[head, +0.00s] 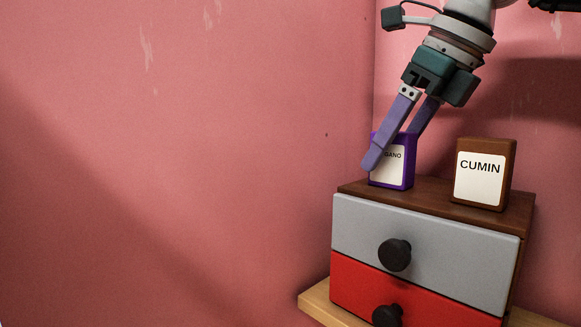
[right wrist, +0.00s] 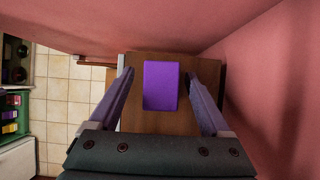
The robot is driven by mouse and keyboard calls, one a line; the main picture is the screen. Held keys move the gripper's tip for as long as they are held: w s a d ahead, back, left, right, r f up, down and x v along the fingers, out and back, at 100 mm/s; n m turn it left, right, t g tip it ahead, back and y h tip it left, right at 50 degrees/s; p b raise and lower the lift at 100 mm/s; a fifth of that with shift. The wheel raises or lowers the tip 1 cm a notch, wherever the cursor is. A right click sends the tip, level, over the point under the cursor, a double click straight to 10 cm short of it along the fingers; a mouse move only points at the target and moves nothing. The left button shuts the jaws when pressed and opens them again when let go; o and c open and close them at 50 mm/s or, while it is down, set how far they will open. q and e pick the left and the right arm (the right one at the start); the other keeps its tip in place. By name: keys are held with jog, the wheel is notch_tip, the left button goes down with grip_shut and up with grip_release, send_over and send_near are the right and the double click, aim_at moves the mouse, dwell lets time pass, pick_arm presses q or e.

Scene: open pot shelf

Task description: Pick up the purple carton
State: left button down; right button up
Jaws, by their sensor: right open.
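The purple carton (head: 407,174) stands upright on the brown top of a small drawer unit in the head view. Its white label is partly covered by my right gripper (head: 397,150). In the right wrist view the carton's purple top (right wrist: 161,86) lies between the two open fingers of the right gripper (right wrist: 163,88), with a gap on each side. The fingers come down from above and stand either side of the carton. My left gripper is not in view.
A brown carton labelled CUMIN (head: 484,173) stands to the right of the purple one on the drawer unit (head: 433,196). Pink walls (head: 200,120) meet in a corner close behind. A wooden shelf (head: 325,309) lies under the unit.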

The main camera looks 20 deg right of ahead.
grip_shut()
dwell(0.6)
